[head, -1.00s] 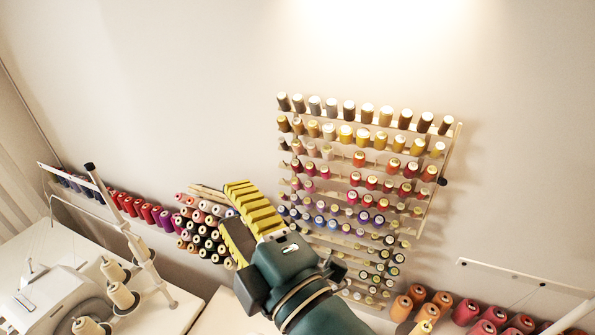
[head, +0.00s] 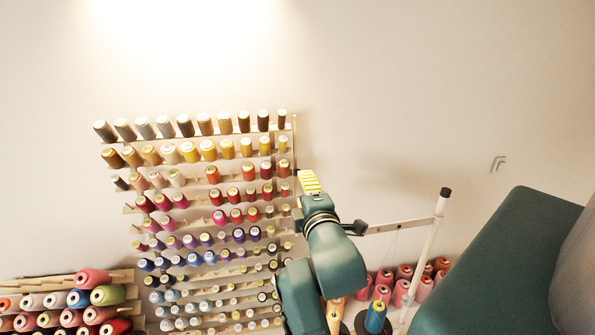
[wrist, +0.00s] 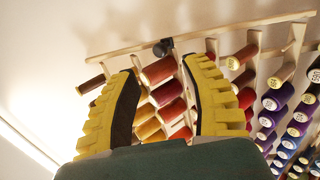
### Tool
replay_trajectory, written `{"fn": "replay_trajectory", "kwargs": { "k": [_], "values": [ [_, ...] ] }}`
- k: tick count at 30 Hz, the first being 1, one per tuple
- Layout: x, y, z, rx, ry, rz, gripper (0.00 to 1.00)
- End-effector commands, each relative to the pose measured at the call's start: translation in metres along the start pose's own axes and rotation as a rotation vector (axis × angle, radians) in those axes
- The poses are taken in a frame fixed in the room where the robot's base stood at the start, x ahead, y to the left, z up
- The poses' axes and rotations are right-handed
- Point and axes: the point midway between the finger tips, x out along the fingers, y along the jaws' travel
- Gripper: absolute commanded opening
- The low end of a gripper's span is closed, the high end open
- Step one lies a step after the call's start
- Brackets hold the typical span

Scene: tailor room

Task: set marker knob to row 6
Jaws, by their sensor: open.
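The marker knob (wrist: 163,47) is a small dark knob on the pale wooden side rail of the thread rack. It shows in the wrist view just beyond the gap between my fingertips, and the fingers are not closed on it. In the head view my gripper (head: 309,182) is beside the rack's right edge and seems to hide the knob. In the wrist view my gripper (wrist: 160,66) has its two yellow fingers apart with nothing held. The thread rack (head: 294,128) hangs on the wall with many rows of spools. I cannot read any row numbers.
Spools (wrist: 165,90) on the rack pegs show between and beside my fingers. A pale stand with a bar and upright post (head: 437,222) is right of my arm, with cones (head: 383,278) below. More cones (head: 92,279) sit at lower left. The upper wall is clear.

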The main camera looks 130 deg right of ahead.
Motion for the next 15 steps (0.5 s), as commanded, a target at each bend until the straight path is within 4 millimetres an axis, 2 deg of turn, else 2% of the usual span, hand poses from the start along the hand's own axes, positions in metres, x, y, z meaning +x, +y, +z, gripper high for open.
{"fn": "replay_trajectory", "kwargs": {
  "k": [3,7,11,15],
  "values": [
    [0.03,0.003,0.001,0.0,-0.004,0.0,0.46],
    [0.057,0.002,0.001,0.0,-0.002,-0.001,0.46],
    [0.073,0.001,0.0,0.0,0.0,0.0,0.46],
    [0.08,0.0,-0.001,0.0,0.001,0.001,0.46]
  ]
}}
